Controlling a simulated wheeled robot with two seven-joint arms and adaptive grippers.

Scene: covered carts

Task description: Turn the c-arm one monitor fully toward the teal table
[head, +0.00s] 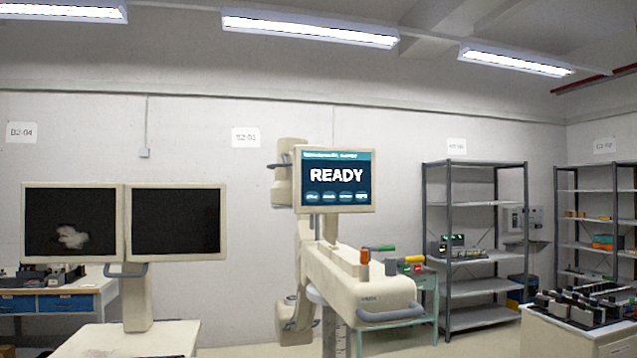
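The c-arm monitor (337,196) stands on a cream c-arm machine (350,284) in the middle of the head view. Its lit screen reads READY and faces nearly straight toward me. The c-shaped arm (291,175) rises behind and to the left of the monitor. The teal table (426,283) stands behind and to the right of the machine, partly hidden by it, with small coloured items on top. Neither of my grippers is in view.
A cream stand with two dark monitors (176,222) is at the left, before a blue-drawered bench (52,303). Grey shelves (483,256) stand at the right. A cream cart (570,335) with dark items is at the lower right.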

